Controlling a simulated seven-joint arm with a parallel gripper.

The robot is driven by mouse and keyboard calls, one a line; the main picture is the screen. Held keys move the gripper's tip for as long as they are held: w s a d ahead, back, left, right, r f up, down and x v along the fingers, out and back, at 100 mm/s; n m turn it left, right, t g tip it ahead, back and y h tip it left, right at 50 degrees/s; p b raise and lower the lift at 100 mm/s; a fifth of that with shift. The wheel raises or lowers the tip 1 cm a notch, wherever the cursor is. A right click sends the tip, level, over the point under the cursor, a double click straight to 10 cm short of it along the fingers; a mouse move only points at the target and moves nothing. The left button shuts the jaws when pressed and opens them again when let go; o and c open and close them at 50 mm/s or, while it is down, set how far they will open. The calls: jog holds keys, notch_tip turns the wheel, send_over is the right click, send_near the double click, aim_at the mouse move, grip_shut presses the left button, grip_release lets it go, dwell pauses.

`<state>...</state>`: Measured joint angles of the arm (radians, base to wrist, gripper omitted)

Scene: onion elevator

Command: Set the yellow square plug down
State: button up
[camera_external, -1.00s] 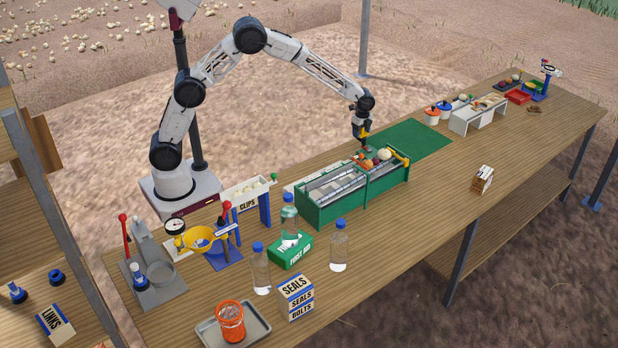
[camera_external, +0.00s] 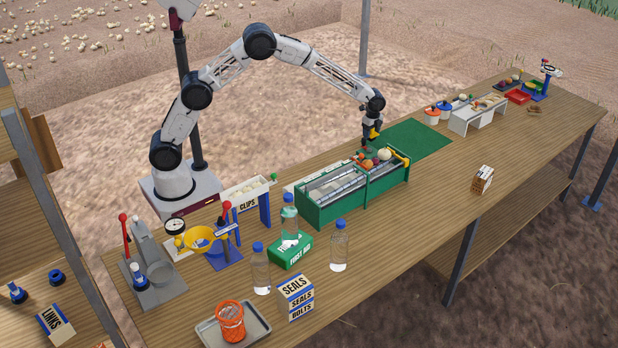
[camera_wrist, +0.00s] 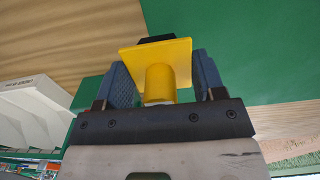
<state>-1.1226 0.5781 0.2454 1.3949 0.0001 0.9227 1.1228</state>
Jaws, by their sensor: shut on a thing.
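The yellow square plug (camera_wrist: 158,66) shows in the wrist view as a flat square plate with a round stem. My gripper (camera_wrist: 160,82) is shut on the stem, with a finger on either side. In the external view the plug (camera_external: 373,133) is a small yellow patch at the end of my gripper (camera_external: 372,136). It is held above the bench, near the far side of the green conveyor box and the near left edge of the green mat (camera_external: 416,139). A dark piece shows beyond the plate in the wrist view; I cannot tell what it is.
The green conveyor box (camera_external: 345,203) holds several vegetables at its right end. A white stand (camera_external: 478,115) and orange-and-white pots (camera_external: 432,116) stand beyond the mat. Most of the mat is bare. Bottles (camera_external: 339,247) and a first aid box (camera_external: 290,251) stand nearer the front.

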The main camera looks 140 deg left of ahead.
aim_at(371, 137)
jog(key=shift+f, duration=1.6)
jog(key=shift+f, duration=0.1)
jog(key=o, duration=0.9)
notch_tip(371, 137, up, 12)
jog(key=shift+r, duration=0.1)
dwell(0.4)
